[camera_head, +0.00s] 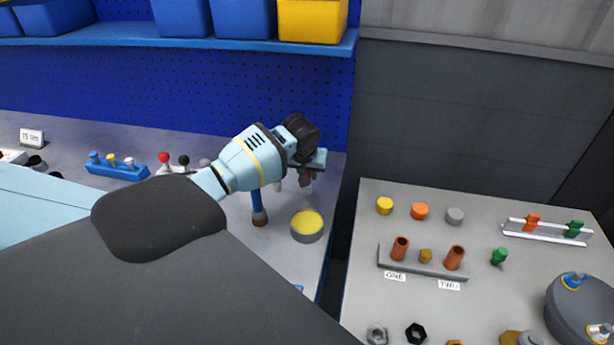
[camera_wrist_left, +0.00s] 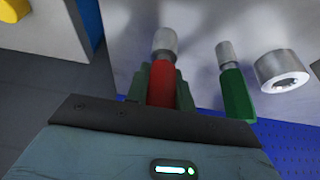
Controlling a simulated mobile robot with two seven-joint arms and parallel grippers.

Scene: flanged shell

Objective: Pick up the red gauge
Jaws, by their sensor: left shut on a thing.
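The red gauge (camera_wrist_left: 161,84) has a red handle and a grey rounded tip. In the left wrist view it sits between the two fingers of my left gripper (camera_wrist_left: 160,88), which is shut on its red handle. In the head view my left gripper (camera_head: 306,177) is above the back bench near its right end, and only a trace of red shows at the fingers. I cannot tell whether the gauge touches the bench. My right gripper is not in view.
A green-handled gauge (camera_wrist_left: 237,92) and a metal ring (camera_wrist_left: 282,72) are close beside the gripper. A yellow-topped cylinder (camera_head: 307,226) and a blue-handled piece (camera_head: 258,207) stand near it. A grey table (camera_head: 370,235) with several parts is at right, across a gap.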

